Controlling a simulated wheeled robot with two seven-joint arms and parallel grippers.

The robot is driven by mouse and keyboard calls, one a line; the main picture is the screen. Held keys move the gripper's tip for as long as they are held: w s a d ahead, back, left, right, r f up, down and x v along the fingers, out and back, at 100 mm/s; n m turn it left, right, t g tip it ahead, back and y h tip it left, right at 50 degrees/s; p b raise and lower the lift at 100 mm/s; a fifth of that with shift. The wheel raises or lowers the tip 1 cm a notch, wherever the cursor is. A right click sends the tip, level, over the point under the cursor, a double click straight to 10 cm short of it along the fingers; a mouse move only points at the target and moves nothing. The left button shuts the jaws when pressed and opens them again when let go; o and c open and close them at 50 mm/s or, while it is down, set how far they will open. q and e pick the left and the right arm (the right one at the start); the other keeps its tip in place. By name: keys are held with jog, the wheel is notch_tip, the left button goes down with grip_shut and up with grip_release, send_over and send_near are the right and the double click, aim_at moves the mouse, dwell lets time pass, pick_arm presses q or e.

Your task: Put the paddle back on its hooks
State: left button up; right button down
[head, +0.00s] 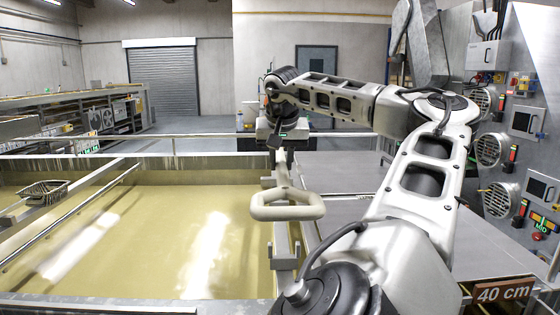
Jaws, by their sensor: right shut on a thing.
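My right gripper (281,143) is at the end of my arm, above the right edge of the tank. It is shut on the paddle (287,206), whose pale shaft hangs below the jaws and leads to a cream, ring-shaped end. The ring looks roughly level and faces me. The jaws are small and partly hidden by my wrist. A grey upright bracket (284,263) shows below the ring at the tank edge; I cannot tell whether the paddle touches it. I cannot make out the hooks clearly. My left gripper is not in view.
A wide tank (130,240) of yellowish liquid fills the left. A wire basket (44,189) sits on its rails at far left. Grey flat covers (335,170) lie right of the tank. A control panel (520,120) with round vents stands at right, near my arm. A "40 cm" sign (503,292) is at lower right.

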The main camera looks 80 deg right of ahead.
jog(key=shift+f+b, duration=0.6)
jog(key=shift+b, duration=0.05)
notch_tip(320, 180, down, 10)
jog(key=b, duration=0.8)
jog(key=shift+r+b, duration=0.15)
jog(key=shift+b, duration=0.2)
jog(key=shift+f+b, duration=0.55)
jog(key=shift+f, duration=0.1)
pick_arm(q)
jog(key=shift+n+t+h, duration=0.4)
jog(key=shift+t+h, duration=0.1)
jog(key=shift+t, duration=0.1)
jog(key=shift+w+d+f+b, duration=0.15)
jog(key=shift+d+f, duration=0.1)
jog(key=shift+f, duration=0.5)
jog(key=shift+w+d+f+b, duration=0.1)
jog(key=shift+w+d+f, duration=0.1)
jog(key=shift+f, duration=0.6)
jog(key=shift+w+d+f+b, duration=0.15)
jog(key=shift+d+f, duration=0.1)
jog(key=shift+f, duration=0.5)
pick_arm(e)
jog(key=shift+f, duration=0.5)
jog(key=c, duration=1.1)
grip_release()
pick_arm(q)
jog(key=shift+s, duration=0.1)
pick_arm(e)
jog(key=shift+a+f, duration=0.1)
